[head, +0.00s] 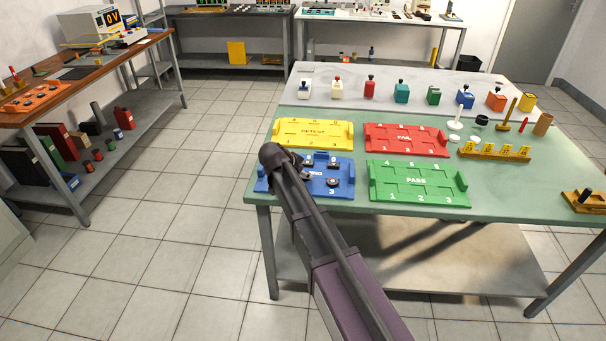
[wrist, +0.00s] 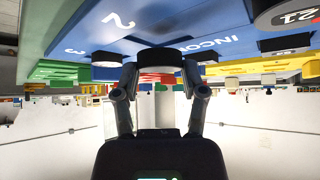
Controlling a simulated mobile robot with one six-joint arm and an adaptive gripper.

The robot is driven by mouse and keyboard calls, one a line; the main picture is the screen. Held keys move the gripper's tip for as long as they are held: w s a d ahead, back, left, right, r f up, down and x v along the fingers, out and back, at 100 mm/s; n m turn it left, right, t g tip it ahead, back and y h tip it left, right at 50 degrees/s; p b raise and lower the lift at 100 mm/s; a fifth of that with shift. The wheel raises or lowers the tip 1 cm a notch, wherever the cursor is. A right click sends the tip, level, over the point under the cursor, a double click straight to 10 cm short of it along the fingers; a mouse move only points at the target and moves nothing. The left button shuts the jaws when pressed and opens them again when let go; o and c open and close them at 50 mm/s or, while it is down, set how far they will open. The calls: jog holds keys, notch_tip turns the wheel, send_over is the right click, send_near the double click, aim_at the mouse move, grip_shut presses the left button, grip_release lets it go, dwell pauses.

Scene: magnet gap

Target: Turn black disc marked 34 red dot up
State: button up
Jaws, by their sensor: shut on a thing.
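The blue tray (head: 343,178) marked INCOMING holds several black discs near the front left of the green table; one disc (head: 332,182) shows clearly. In the wrist view the blue tray (wrist: 190,22) hangs upside down across the top. My gripper (wrist: 161,78) is shut on a black disc (wrist: 165,54), seen nearly edge-on between its fingertips, close to the tray surface. I cannot read its mark or see which face is up. A disc marked 21 (wrist: 290,14) lies to the right. In the head view my arm hides most of my gripper.
A yellow tray (head: 284,131), a red tray (head: 432,150) and a green tray (head: 440,197) surround the blue one. A yellow rack (head: 492,154) stands at right.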

jog(key=shift+f+b, duration=0.5)
jog(key=shift+f, duration=0.2)
jog(key=shift+f, duration=0.25)
dwell(0.9)
jog(key=o, duration=1.2)
jog(key=shift+o, duration=0.2)
jog(key=c, duration=0.5)
jog(key=shift+r, duration=0.2)
jog(key=shift+r+p, duration=2.05)
jog(key=shift+r, duration=0.1)
jog(key=shift+o, duration=0.2)
